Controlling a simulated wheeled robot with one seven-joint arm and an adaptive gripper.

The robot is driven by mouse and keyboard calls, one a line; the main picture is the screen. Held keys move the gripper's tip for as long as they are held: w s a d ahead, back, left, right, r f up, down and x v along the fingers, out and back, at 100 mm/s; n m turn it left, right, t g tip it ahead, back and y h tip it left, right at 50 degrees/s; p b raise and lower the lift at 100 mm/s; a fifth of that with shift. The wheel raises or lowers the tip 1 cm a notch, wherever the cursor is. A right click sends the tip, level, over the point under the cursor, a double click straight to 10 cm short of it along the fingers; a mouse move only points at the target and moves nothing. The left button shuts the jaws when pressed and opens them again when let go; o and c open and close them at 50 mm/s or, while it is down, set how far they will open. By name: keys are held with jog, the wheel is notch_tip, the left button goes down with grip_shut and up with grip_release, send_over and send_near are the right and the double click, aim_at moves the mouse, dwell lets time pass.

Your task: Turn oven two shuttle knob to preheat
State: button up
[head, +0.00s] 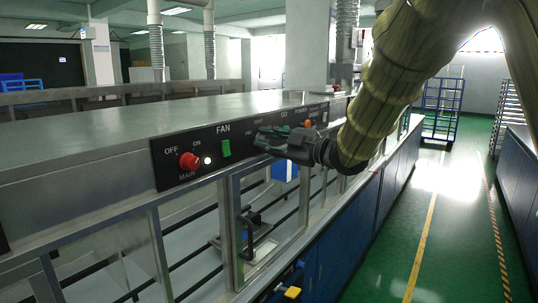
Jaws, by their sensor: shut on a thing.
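A black control panel (222,128) runs along the front of a long steel oven bench. My arm reaches in from the upper right, and my gripper (268,139) is at the panel, right of the green FAN switch. Its fingers point left and are shut on a knob, which they hide; I cannot tell which way the knob points. Small white lettering shows just above the fingers, with GO and POWER labels to the right.
A red main knob (189,161) with a lit white lamp (206,160) and a green FAN switch (225,148) sit left of my gripper. An orange button (308,124) is at right. Steel rails run below. The green aisle floor (440,230) is clear.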

jog(key=shift+n+b, duration=0.6)
jog(key=shift+b, duration=0.1)
jog(key=shift+r, duration=0.1)
jog(key=o, duration=1.1)
jog(key=shift+w, duration=0.1)
jog(key=shift+c, duration=0.2)
jog(key=v, duration=0.8)
